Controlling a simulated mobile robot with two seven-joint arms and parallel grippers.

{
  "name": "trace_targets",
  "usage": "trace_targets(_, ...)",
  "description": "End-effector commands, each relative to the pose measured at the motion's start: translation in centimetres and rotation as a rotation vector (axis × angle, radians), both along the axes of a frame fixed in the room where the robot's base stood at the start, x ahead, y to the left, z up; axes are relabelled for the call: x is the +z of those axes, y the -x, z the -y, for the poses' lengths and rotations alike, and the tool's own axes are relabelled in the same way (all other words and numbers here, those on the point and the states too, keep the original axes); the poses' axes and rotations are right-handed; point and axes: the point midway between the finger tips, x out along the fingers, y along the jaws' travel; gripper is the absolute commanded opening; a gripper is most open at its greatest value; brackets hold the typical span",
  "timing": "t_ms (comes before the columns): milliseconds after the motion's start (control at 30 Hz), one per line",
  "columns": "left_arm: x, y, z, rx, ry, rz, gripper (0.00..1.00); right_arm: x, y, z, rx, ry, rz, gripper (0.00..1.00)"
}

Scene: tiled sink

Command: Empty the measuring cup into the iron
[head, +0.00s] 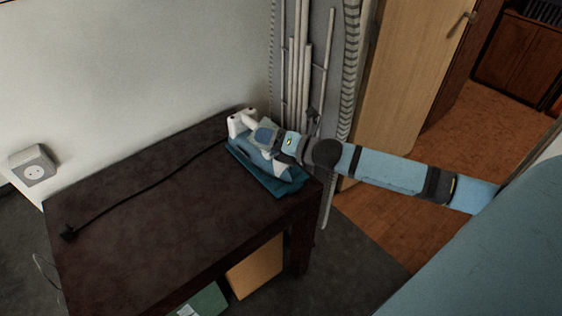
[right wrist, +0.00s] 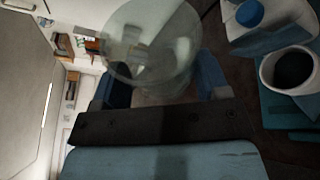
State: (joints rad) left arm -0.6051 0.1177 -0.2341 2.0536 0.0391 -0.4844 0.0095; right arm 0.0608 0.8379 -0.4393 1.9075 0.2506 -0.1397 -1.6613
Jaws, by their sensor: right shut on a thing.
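The iron (head: 262,160), white and blue, lies on a teal pad (head: 268,184) at the far right corner of the dark table. In the right wrist view the iron (right wrist: 262,32) shows at the right edge with a blue round part and a white part with a dark opening. My right gripper (right wrist: 166,80) is shut on the clear measuring cup (right wrist: 150,40), with a blue finger on either side. In the head view the cup and my right gripper (head: 268,138) are over the iron. The cup's contents and exact tilt cannot be told. My left gripper is not in view.
The dark table (head: 150,215) is mostly clear. A black cord runs across it to a plug (head: 68,232) at the left corner. A wall socket (head: 34,168) is at the left. Pale poles (head: 300,70) and a wooden door (head: 405,85) stand behind my right arm.

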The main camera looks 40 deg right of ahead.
Motion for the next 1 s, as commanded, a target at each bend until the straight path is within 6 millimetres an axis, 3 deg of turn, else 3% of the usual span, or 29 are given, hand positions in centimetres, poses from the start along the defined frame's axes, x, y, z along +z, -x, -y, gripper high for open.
trace_targets(367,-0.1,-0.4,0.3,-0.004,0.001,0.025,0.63,0.7,0.0,0.1,0.0,-0.161,-0.014,0.4)
trace_targets(1000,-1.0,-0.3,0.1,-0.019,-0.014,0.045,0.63,-0.1,0.0,0.2,0.0,-0.282,-0.024,0.4)
